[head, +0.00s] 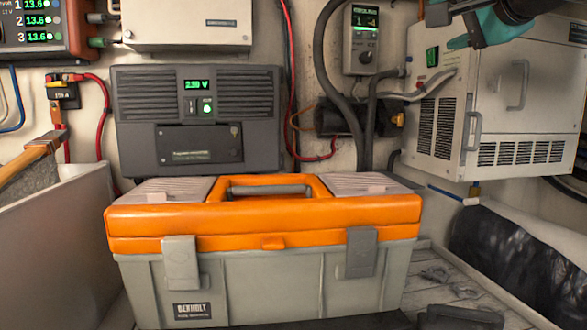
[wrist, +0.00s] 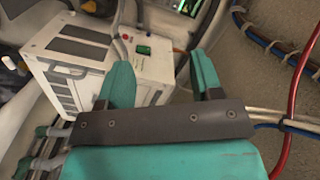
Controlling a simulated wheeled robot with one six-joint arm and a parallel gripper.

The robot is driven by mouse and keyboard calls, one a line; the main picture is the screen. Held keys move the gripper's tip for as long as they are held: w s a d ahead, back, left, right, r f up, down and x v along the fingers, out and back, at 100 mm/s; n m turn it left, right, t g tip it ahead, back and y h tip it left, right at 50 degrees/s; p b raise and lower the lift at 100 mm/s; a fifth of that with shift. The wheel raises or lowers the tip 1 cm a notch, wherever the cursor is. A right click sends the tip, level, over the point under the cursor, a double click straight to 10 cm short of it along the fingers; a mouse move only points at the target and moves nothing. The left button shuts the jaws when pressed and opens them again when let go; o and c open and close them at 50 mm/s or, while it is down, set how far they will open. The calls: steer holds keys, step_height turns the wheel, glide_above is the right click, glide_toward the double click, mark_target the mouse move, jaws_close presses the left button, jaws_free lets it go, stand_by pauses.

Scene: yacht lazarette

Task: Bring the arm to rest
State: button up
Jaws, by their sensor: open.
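My gripper (wrist: 162,74) shows in the wrist view with its two teal fingers apart and nothing between them. Beyond the fingers are the white box and the wall. In the head view, a teal and dark part of my arm shows at the top right edge, in front of the upper part of the white vented box (head: 490,95). The fingertips cannot be made out clearly there. The same box shows at the left in the wrist view (wrist: 80,65).
An orange and grey toolbox (head: 262,265) stands shut in the middle front. A dark grey unit (head: 198,115) is on the wall behind it. A red cable (wrist: 298,95) and blue hoses run along the right in the wrist view. A hammer (head: 30,165) lies at the left.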

steer(key=s+a+f+n+g+y, duration=0.1)
steer(key=s+a+f+n+g, duration=0.15)
steer(key=f, duration=0.45)
steer(key=s+a+f+n+g, duration=0.1)
steer(key=a+f+n+g, duration=0.15)
steer(key=f, duration=0.55)
steer(key=s+a+f+n+g+y, duration=0.1)
steer(key=s+a+f+n+g, duration=0.15)
steer(key=f, duration=0.45)
steer(key=s+f+n+g+h, duration=0.1)
steer(key=s+f+n+g, duration=0.8)
steer(key=s+f, duration=0.8)
steer(key=shift+s+a+g, duration=0.35)
steer(key=shift+s+g, duration=0.2)
steer(key=shift+s, duration=0.1)
